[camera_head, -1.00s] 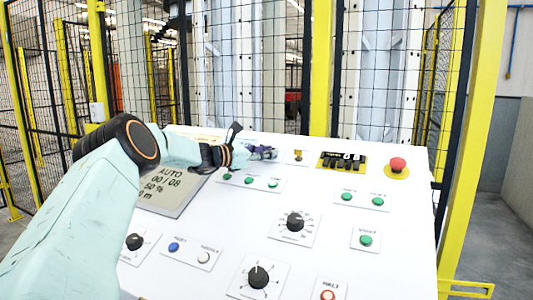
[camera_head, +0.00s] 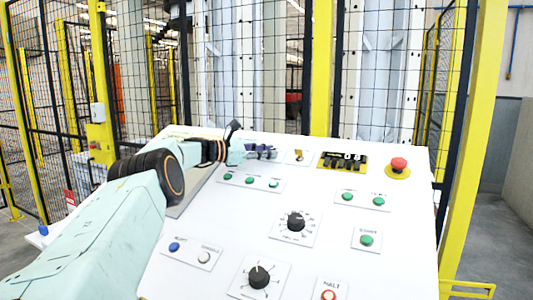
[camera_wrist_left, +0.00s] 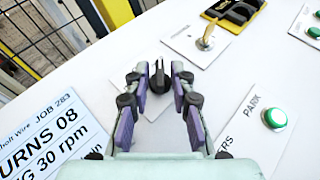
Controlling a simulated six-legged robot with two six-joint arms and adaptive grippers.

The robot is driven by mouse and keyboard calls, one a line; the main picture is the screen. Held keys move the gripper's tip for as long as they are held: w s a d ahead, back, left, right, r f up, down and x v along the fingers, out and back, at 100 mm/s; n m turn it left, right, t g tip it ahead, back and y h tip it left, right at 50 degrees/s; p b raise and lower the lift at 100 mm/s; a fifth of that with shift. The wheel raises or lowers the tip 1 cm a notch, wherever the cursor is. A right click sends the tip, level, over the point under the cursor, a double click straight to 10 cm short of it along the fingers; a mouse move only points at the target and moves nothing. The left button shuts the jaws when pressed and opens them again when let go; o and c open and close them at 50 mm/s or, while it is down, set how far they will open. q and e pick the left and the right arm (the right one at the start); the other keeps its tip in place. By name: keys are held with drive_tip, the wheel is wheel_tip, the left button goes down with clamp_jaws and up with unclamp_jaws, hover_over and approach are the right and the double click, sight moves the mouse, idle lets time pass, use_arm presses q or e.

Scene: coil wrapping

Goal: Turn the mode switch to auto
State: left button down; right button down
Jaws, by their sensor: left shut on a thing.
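The mode switch is a small black knob (camera_wrist_left: 159,78) on a white plate on the panel, seen in the left wrist view. My left gripper (camera_wrist_left: 159,88) has its two purple-padded fingers on either side of the knob, closed on it. In the head view my left gripper (camera_head: 262,152) is at the panel's upper edge, and the knob is hidden there. My right gripper is in neither view. The display (camera_wrist_left: 45,137) shows partly in the wrist view, with "TURNS 08" and "30 rpm"; no mode word is readable now.
The white panel (camera_head: 330,215) also carries a key switch (camera_wrist_left: 207,38), green buttons (camera_head: 367,240), a dial (camera_head: 295,221), another dial (camera_head: 259,276) and a red emergency button (camera_head: 398,164). A yellow-posted mesh fence (camera_head: 320,70) stands behind the panel.

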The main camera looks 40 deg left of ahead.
use_arm(q)
drive_tip(key=shift+r, duration=0.25)
idle(0.3)
drive_tip(key=c, duration=1.4)
unclamp_jaws()
drive_tip(key=shift+c, duration=0.2)
drive_tip(key=shift+s, duration=0.1)
drive_tip(key=shift+s+a, duration=0.35)
drive_tip(key=shift+s, duration=0.05)
drive_tip(key=v, duration=1)
drive_tip(key=shift+s+r, duration=0.15)
drive_tip(key=shift+s, duration=0.35)
